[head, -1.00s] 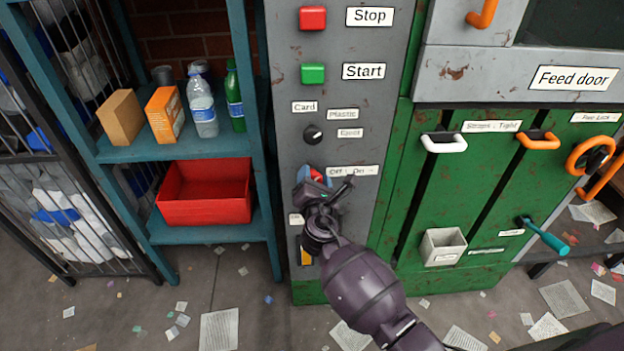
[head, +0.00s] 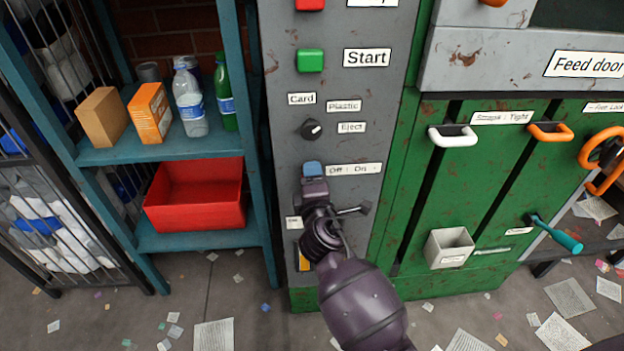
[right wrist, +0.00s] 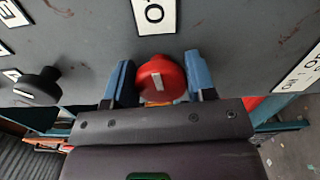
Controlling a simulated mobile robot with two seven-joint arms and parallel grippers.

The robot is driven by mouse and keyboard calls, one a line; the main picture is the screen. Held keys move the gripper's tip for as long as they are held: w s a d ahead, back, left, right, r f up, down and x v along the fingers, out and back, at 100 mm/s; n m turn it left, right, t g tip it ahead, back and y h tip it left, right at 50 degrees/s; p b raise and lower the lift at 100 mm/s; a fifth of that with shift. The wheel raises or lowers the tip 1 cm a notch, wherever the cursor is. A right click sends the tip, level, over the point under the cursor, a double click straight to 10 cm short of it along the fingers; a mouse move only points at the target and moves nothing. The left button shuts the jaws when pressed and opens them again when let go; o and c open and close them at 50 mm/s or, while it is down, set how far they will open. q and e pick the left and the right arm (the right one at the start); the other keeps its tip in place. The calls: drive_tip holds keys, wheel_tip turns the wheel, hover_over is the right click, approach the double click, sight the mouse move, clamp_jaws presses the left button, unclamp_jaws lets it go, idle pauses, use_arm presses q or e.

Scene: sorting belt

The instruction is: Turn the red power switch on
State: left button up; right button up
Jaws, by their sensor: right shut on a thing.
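The red power switch (right wrist: 160,72) is a round red knob with a pale pointer mark on the grey panel. In the right wrist view it sits between the two blue fingers of my right gripper (right wrist: 160,82), which are shut on its sides. The pointer mark looks close to upright in that view. In the head view my right gripper (head: 313,172) is against the panel beside the "Off : On" label (head: 353,169), and it hides the switch. My left gripper is not in view.
Above the switch are a black selector knob (head: 312,130) and a green Start button (head: 310,60). A blue-green shelf with a red bin (head: 196,197) stands left. Green doors with handles (head: 452,137) are right. Papers litter the floor.

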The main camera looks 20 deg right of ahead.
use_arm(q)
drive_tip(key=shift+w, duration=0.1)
use_arm(e)
drive_tip(key=shift+f+m, duration=0.1)
drive_tip(key=shift+m, duration=0.4)
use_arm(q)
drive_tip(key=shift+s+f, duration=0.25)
use_arm(e)
drive_tip(key=o, duration=0.9)
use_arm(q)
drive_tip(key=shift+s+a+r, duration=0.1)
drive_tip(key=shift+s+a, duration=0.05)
use_arm(e)
drive_tip(key=shift+s, duration=0.2)
